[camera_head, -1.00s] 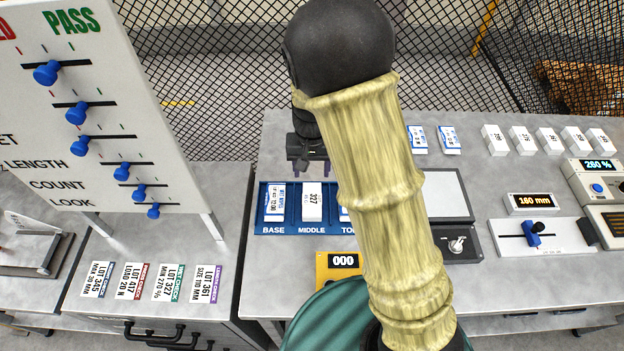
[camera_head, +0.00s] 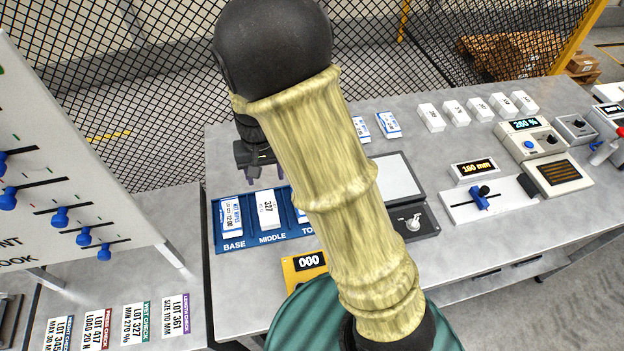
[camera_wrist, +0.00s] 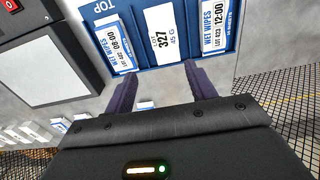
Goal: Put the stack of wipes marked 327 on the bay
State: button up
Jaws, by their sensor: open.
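The white stack marked 327 (camera_head: 268,208) stands in the MIDDLE compartment of the blue tray (camera_head: 262,238). It also shows in the wrist view (camera_wrist: 162,35), between two blue-and-white wet wipes packs, one in BASE (camera_head: 230,216) and one in TOP (camera_wrist: 117,45). My gripper (camera_head: 258,165) is open and empty, just behind the tray in the head view. In the wrist view its two purple fingers (camera_wrist: 160,75) point at the tray, on either side of the 327 stack's line, apart from it. My arm hides part of the TOP compartment. I cannot tell which thing is the bay.
Right of the tray is a dark unit with a grey plate (camera_head: 395,176) and a knob. A yellow box reading 000 (camera_head: 305,263) sits in front. White blocks (camera_head: 454,110), a 160 mm slider (camera_head: 485,198) and a 260 % device (camera_head: 535,140) stand right. Mesh fence (camera_head: 400,60) runs behind.

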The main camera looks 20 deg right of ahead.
jog(key=s+d+r+t, duration=0.2)
jog(key=s+d+r, duration=0.4)
jog(key=s+d, duration=0.6)
jog(key=shift+d, duration=0.2)
dwell(0.5)
